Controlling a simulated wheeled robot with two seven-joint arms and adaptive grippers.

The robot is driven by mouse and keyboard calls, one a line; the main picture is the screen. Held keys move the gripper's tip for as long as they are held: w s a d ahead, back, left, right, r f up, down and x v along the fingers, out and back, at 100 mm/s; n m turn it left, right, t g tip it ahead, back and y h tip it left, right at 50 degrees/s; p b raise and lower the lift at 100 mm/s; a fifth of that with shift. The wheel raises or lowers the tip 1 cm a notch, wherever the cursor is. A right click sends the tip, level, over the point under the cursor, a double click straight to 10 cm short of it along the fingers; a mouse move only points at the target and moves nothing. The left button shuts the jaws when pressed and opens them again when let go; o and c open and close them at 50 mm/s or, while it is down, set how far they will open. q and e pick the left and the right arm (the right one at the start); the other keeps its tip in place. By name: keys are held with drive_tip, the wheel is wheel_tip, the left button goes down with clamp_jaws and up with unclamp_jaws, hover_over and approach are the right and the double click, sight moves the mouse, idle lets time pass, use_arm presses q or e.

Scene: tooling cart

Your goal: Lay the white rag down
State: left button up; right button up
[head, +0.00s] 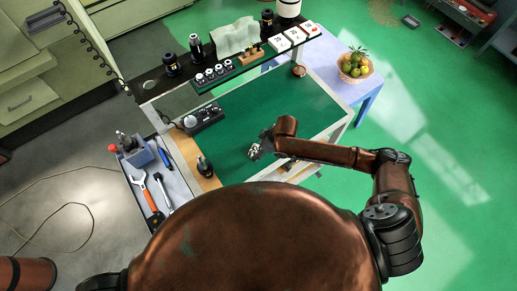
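A pale white cloth (235,38), which looks like the white rag, lies rumpled on the black upper shelf of the cart. My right gripper (256,150) is low over the green mat (290,105), well in front of the rag and apart from it. The gripper is small and partly hidden by its own wrist, with some pale patches at the fingers. I cannot tell whether it is open or shut. My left gripper is out of view.
The shelf also holds dark tool holders (196,47) and white number cards (294,36). A black control box (204,117) and a dark upright tool (205,167) stand at the mat's left. The mat's middle is clear.

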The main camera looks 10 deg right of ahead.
drive_tip(key=shift+o, duration=0.5)
drive_tip(key=shift+d+r, duration=0.1)
drive_tip(key=shift+r, duration=0.15)
drive_tip(key=v, duration=1.1)
drive_tip(key=shift+r, duration=0.25)
drive_tip(key=shift+s, duration=0.15)
